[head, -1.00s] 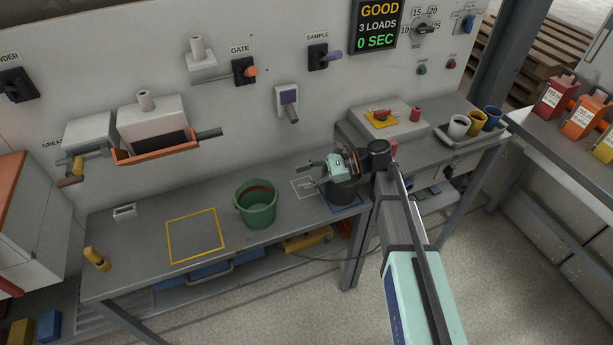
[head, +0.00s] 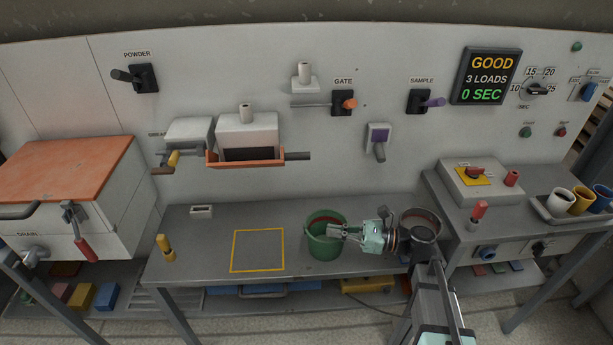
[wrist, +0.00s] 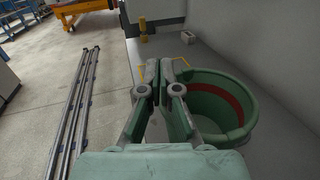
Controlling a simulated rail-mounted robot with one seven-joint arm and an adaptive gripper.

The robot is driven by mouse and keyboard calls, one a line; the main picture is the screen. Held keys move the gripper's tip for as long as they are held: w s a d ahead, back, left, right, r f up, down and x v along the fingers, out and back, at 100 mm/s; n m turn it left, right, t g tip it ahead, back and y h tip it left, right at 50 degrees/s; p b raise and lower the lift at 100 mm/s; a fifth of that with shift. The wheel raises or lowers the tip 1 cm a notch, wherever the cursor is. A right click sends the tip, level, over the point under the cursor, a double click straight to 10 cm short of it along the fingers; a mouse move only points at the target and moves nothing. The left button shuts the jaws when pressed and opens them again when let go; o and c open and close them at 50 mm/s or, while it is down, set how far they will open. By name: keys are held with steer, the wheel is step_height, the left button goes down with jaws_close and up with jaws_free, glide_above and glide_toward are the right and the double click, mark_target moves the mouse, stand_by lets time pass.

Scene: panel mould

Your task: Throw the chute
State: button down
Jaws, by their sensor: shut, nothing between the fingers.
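No label reading "chute" is legible. An orange tray (head: 228,160) with a grey handle (head: 297,156) sticking out to its right hangs under a white hopper box (head: 247,130) on the wall panel; it looks like a chute. My gripper (head: 334,232) is shut and empty, low over the bench, overlapping the green bucket in the head view, well below and right of the tray. In the wrist view the closed fingers (wrist: 160,72) show beside the left rim of the green bucket (wrist: 222,145). The tray is not in the wrist view.
The green bucket (head: 322,248) stands on the bench, right of a yellow outlined square (head: 258,250). A dark bucket (head: 424,232) stands right, partly behind my wrist. Levers marked GATE (head: 345,103), SAMPLE (head: 425,101) and POWDER (head: 140,77) are on the panel. A display (head: 486,76) reads GOOD.

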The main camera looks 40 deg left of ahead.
steer(key=w+a+r+m+t+y+p, duration=0.3)
steer(key=a+r+m+t+y, duration=0.3)
steer(key=a+r+m, duration=0.5)
steer(key=shift+a+r+m+t+y, duration=0.45)
steer(key=shift+r+m, duration=0.6)
steer(key=shift+m, duration=1.95)
steer(key=shift+s+r+h+p, duration=0.1)
steer(key=shift+r+h+p, duration=0.2)
steer(key=shift+p, duration=0.4)
